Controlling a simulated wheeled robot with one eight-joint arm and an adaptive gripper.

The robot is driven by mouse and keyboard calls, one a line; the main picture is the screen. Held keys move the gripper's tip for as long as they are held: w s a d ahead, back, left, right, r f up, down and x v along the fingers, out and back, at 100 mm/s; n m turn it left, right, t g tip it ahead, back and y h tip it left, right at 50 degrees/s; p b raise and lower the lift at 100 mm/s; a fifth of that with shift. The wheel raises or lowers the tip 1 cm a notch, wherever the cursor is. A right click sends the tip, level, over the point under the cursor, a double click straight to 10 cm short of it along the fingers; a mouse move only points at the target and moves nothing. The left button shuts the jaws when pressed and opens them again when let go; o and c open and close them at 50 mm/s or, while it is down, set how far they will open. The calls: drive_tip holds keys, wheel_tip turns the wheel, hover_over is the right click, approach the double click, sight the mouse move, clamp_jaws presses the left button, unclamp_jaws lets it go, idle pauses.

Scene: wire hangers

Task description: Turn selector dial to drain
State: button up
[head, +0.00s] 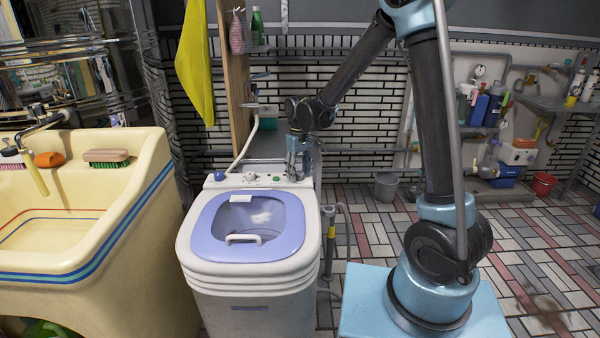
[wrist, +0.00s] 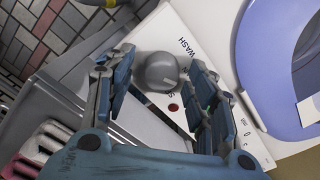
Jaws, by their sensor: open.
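The selector dial (wrist: 157,71) is a grey round knob on the machine's white panel, with the word WASH printed beside it and a red dot (wrist: 173,107) below it. My gripper (wrist: 150,66) is open, with one finger on each side of the dial in the wrist view. I cannot tell whether either finger touches it. Other lettering by the dial is partly hidden, and no word "drain" can be read. In the head view my gripper (head: 297,168) points down at the right end of the panel, where the dial cannot be made out.
The white washing machine (head: 250,290) has a lilac lid (head: 207,228) with a handle. A blue knob (head: 219,176) stands at the panel's left end. A cream sink (head: 150,215) is on the left, and a pipe (head: 329,240) stands to the machine's right.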

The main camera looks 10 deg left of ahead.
sight(299, 171)
drive_tip(key=c, duration=1.1)
drive_tip(key=shift+o, duration=0.2)
drive_tip(key=shift+n, duration=0.5)
drive_tip(key=o, duration=1.1)
drive_tip(key=shift+c, duration=0.2)
drive_tip(key=shift+r, duration=0.15)
wheel_tip(299, 171, up, 12)
